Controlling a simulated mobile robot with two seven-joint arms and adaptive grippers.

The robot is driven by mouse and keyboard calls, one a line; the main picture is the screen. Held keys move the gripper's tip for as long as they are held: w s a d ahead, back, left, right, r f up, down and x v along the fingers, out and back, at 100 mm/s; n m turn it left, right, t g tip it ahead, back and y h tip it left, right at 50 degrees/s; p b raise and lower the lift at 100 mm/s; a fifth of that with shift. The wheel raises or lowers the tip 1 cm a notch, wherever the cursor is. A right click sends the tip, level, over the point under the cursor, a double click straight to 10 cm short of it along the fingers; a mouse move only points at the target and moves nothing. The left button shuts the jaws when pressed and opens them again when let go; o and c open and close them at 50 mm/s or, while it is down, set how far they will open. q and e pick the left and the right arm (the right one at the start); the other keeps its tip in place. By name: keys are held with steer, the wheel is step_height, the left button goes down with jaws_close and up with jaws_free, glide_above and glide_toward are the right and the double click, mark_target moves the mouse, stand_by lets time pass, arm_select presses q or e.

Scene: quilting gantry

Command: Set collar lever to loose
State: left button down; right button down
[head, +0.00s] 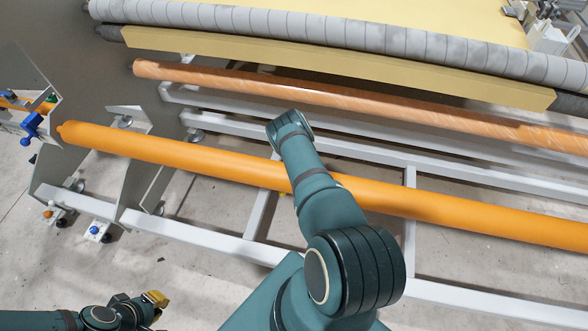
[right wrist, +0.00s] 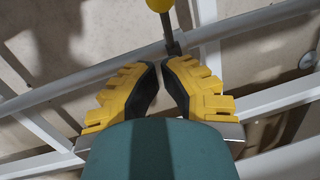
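A yellow ball knob (right wrist: 160,4) on a dark stem (right wrist: 172,38) shows at the top of the right wrist view, cut by the edge. I cannot tell whether it is the collar lever. My right gripper (right wrist: 161,66) is open there, with a narrow gap between its yellow fingers. The stem's lower end lies just beyond the fingertips; nothing shows between them. In the head view my right arm hides that gripper. A blue handle (head: 31,125) sits on the bracket at the far left. My left gripper (head: 156,298) is low at left, its finger gap unclear.
A long orange roller (head: 190,154) crosses the middle, partly behind my right arm. An orange-brown bar (head: 240,80) and grey padded rolls (head: 250,27) lie behind it. White frame rails (head: 200,235) run below.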

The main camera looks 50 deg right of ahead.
steer(key=shift+s+a+f+p, duration=0.15)
steer(key=shift+s+a+f, duration=0.05)
steer(key=shift+a+f, duration=0.65)
steer(key=shift+s+a+f+p, duration=0.15)
steer(key=shift+a+f, duration=0.65)
steer(key=shift+s, duration=0.1)
steer(key=shift+s+a+f+t+h+p, duration=0.15)
steer(key=shift+a+f+t+h+p, duration=0.35)
steer(key=shift+h, duration=0.4)
steer(key=shift+r, duration=0.1)
